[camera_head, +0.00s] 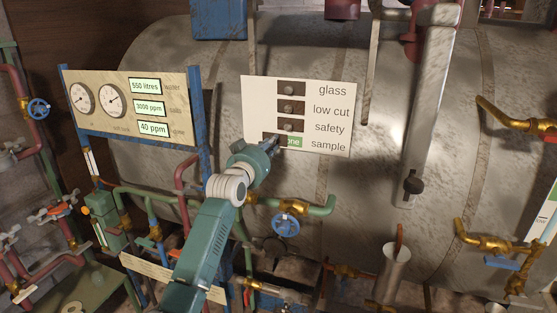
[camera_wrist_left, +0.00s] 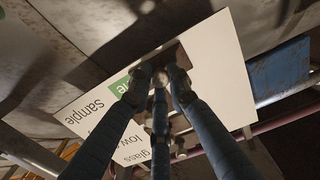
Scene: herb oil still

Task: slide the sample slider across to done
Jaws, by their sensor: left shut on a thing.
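The white slider panel (camera_head: 257,98) is on the big metal tank, with rows marked glass, low cut, safety and sample. The bottom row has the sample slider (camera_wrist_left: 160,76), whose knob is mostly hidden by my fingers. My left gripper (camera_head: 273,147) is shut on that knob, at the sample slot. A green patch (camera_head: 293,142) reading "one", its first letter covered, shows just right of my fingers, beside the word sample. In the wrist view my left gripper (camera_wrist_left: 158,77) has its fingertips at the dark slot, and part of the green patch is visible. My right gripper is out of view.
Knobs for glass (camera_head: 290,88), low cut (camera_head: 288,107) and safety (camera_head: 288,127) sit close above. A gauge board (camera_head: 121,130) with blue posts stands to the left. A blue-wheeled valve (camera_head: 285,224) and pipes lie below my gripper.

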